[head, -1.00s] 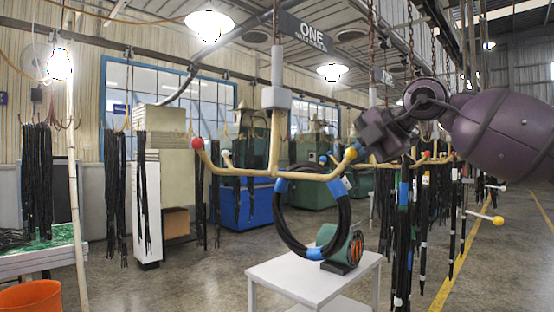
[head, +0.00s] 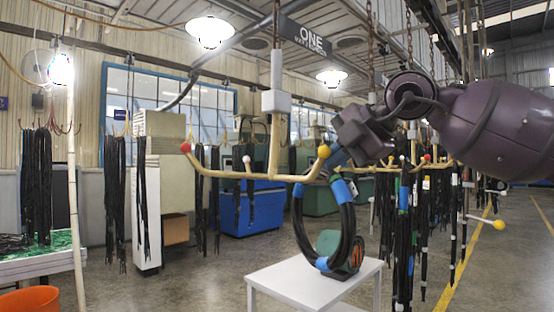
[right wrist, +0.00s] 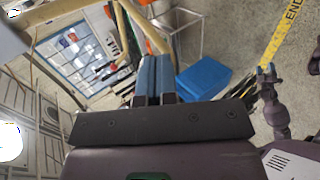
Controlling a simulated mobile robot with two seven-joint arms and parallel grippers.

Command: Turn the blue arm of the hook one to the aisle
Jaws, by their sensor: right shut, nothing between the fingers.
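Hook one (head: 272,150) hangs on a rod under the "ONE" sign (head: 311,40), with beige arms spreading low. Its red-tipped arm (head: 186,148) points left, the white tip (head: 247,160) shows near the middle, and the yellow tip (head: 323,151) is on the right. I cannot make out a blue tip; my right gripper may hide it. A black hose coil (head: 347,222) with blue bands hangs below the right arm. My right gripper (head: 337,155) is shut and empty by the yellow tip; contact is unclear. Its blue fingers (right wrist: 154,78) are together near beige bars (right wrist: 130,38). My left gripper (right wrist: 266,72) is small in the wrist view.
A white table (head: 300,283) with a green machine stands below the coil. More hooks with hanging black hoses (head: 405,220) are close on the right. A green-topped bench (head: 45,250) and orange bucket (head: 30,300) are at left.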

